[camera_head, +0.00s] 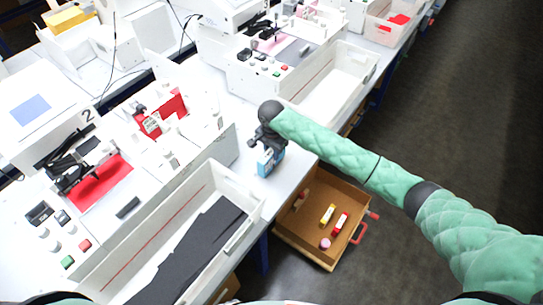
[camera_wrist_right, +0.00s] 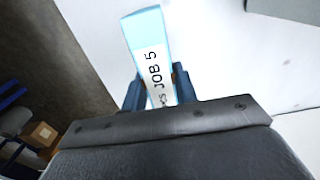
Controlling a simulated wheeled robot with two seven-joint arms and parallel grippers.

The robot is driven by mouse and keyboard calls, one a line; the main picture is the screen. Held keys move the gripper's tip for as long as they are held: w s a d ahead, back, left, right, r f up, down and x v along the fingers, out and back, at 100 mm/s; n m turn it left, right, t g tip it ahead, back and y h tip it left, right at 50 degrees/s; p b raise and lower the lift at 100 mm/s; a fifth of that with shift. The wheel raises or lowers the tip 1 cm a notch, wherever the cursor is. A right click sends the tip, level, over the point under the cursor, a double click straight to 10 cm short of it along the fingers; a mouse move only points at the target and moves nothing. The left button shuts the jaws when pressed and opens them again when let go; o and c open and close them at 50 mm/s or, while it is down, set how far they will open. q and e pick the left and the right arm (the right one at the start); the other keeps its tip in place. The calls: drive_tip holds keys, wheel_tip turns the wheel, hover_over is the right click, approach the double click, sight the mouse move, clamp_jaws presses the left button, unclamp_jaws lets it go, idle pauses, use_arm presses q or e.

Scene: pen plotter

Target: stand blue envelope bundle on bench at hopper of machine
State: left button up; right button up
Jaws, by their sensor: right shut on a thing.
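The blue envelope bundle (camera_head: 265,163) is upright in my right gripper (camera_head: 268,142), over the strip of white bench (camera_head: 290,165) between two machines, near the bench's front edge. I cannot tell whether its lower edge touches the bench. In the right wrist view the bundle (camera_wrist_right: 146,40) is light blue with a white label reading "JOB 5", between the gripper's fingers (camera_wrist_right: 157,92). The machine marked "2" (camera_head: 105,165) stands to the left of the bundle, with red sheets on it. Which part is the hopper is not clear. My left gripper is not in view.
An open brown drawer (camera_head: 285,238) with several small items juts out below the bench. A white tray (camera_head: 222,172) with black sheets is left of the bundle; another white tray (camera_head: 362,65) is behind it. Dark floor (camera_head: 470,110) lies to the right.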

drive_tip(key=shift+w+f, duration=0.1)
drive_tip(key=shift+f, duration=0.2)
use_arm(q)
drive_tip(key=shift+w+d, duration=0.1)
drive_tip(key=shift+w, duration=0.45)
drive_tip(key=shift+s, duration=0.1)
use_arm(e)
drive_tip(key=o, duration=1)
drive_tip(key=shift+f, duration=0.1)
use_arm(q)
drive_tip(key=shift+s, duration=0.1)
use_arm(e)
drive_tip(key=shift+o, duration=0.3)
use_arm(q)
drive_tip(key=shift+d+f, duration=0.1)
